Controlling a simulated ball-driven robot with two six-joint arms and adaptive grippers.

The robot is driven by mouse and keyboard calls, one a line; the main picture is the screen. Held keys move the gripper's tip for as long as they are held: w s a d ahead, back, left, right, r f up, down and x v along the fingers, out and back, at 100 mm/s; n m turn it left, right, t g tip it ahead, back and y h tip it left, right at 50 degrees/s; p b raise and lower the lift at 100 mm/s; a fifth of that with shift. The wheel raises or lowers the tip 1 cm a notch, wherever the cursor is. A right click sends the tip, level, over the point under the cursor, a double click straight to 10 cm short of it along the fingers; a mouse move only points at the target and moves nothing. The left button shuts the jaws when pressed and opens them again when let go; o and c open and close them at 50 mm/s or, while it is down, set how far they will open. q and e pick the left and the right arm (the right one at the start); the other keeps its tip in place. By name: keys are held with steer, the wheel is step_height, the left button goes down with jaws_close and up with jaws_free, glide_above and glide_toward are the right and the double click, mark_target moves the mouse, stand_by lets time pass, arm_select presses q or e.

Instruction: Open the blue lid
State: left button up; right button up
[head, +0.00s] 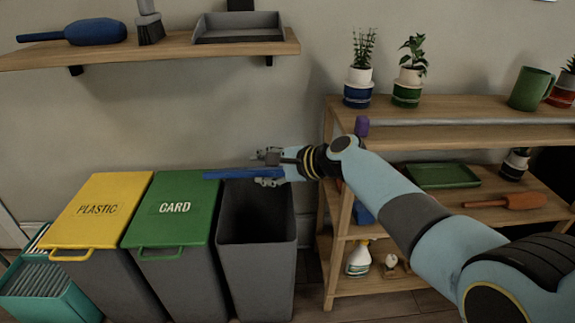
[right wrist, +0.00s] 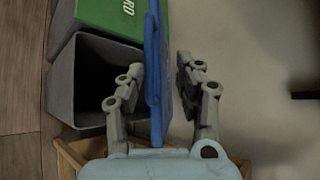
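The blue lid (head: 226,174) stands raised at the back of the open grey bin (head: 257,230), and I see it nearly edge-on. The bin's dark inside shows. My right gripper (head: 268,168) is at the back right of the bin, around the lid's edge. In the right wrist view the blue lid (right wrist: 156,70) runs between the two fingers of the right gripper (right wrist: 160,75). The fingers are apart, with a gap showing between the lid and the right-hand finger. My left gripper is not in view.
A green-lidded card bin (head: 180,210) and a yellow-lidded plastic bin (head: 95,210) stand closed at left. A wooden shelf unit (head: 440,135) with plants stands close at right. A wall shelf (head: 140,50) hangs above the bins.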

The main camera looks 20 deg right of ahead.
steer(key=v, duration=0.8)
steer(key=shift+s+d+r, duration=0.1)
steer(key=shift+d, duration=0.05)
